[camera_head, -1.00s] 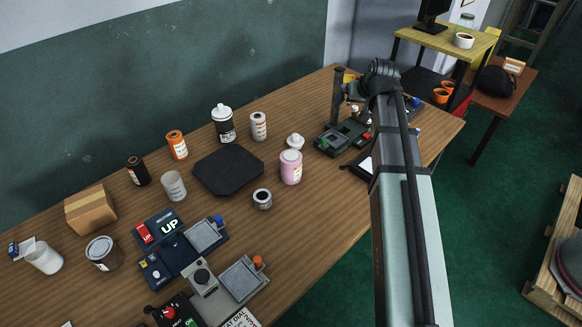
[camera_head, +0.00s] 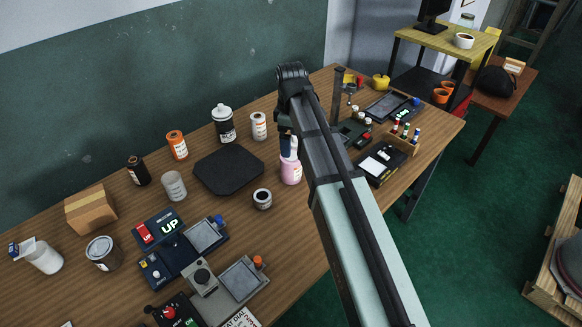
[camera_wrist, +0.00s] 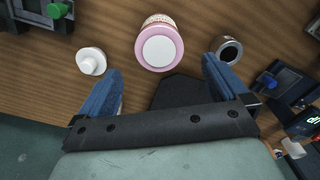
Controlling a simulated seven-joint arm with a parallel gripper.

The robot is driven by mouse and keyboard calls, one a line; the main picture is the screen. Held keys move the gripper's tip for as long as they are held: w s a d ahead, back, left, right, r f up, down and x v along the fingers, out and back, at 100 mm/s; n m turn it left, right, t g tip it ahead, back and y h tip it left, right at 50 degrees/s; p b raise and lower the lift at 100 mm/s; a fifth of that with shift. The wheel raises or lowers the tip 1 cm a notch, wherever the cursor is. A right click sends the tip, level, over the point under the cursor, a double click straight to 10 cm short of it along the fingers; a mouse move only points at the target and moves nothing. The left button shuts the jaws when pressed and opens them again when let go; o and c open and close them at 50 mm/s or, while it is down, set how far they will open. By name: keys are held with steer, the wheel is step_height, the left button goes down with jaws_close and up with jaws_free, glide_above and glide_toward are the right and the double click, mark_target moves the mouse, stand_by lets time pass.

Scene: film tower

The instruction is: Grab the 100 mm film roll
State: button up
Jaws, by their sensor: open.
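Several labelled cylinders stand on the wooden table, and I cannot read which is the 100 mm film roll. In the head view they include an orange one (camera_head: 176,145), a black one (camera_head: 138,171), a white one (camera_head: 258,126) and a short dark-topped one (camera_head: 262,199). The short one also shows in the wrist view (camera_wrist: 228,48). My gripper (camera_wrist: 160,66) is open and empty, its blue fingers spread above the table. In the head view my arm mostly hides the gripper.
The pink bottle (camera_head: 291,172) is partly behind my arm in the head view. A black octagonal pad (camera_head: 228,169) and a large black-and-white bottle (camera_head: 222,123) stand nearby. Control boxes (camera_head: 182,248) fill the front. A white-capped item (camera_wrist: 90,60) is beside the left finger.

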mark_target(291, 165)
steer(key=shift+d+f, duration=0.1)
steer(key=shift+f, duration=5.5)
steer(key=c, duration=1.2)
